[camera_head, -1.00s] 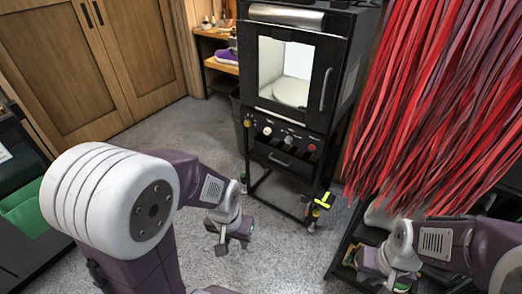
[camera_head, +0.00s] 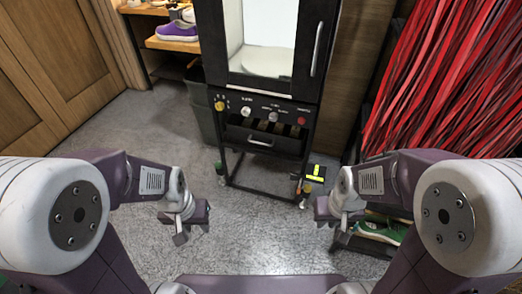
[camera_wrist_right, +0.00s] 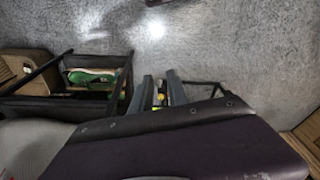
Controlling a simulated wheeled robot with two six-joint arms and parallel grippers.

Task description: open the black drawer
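The black drawer (camera_head: 263,141) is at the lower part of the tall black cabinet, under a row of coloured knobs. Its front faces me and a silver bar handle (camera_head: 260,143) runs across it. I cannot tell whether it is slightly ajar. My left gripper (camera_head: 186,222) is low in front and to the left of the drawer, apart from it. My right gripper (camera_head: 328,211) is low to the right, also apart from it. In the right wrist view its two fingers (camera_wrist_right: 160,92) stand apart, with nothing held between them.
A black lidded bin (camera_head: 201,110) stands left of the cabinet. A small stand with a yellow mark (camera_head: 316,173) is at its lower right. Red strips (camera_head: 440,80) hang at right above a rack with a green shoe (camera_head: 382,231). Grey floor (camera_head: 258,240) lies clear in front.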

